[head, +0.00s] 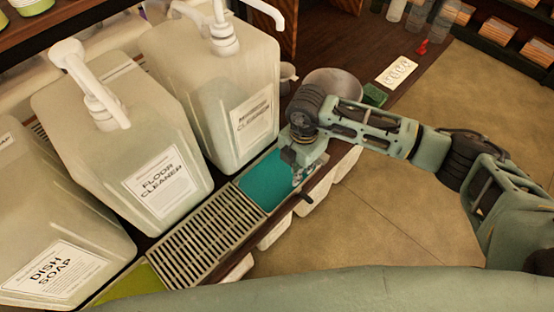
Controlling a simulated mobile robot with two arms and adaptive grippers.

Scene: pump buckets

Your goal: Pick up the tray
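A long shelf section in front of the jugs holds a grey slotted grate (206,236), with a teal tray-like panel (262,187) to its right and a lime-green panel (138,284) to its lower left. I cannot tell which of these is the task's tray. My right gripper (302,184) points down at the right end of the teal panel, by the counter's front edge. Its fingers are small and partly hidden by the wrist, so its opening and any contact are unclear. My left gripper is not in view.
Large pump jugs labelled dish soap (50,240), floor cleaner (140,150) and a third (215,90) stand behind the panels. A metal bowl (335,84), green sponge (374,95) and white card (396,72) lie farther along the counter. Open floor (400,215) is at right.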

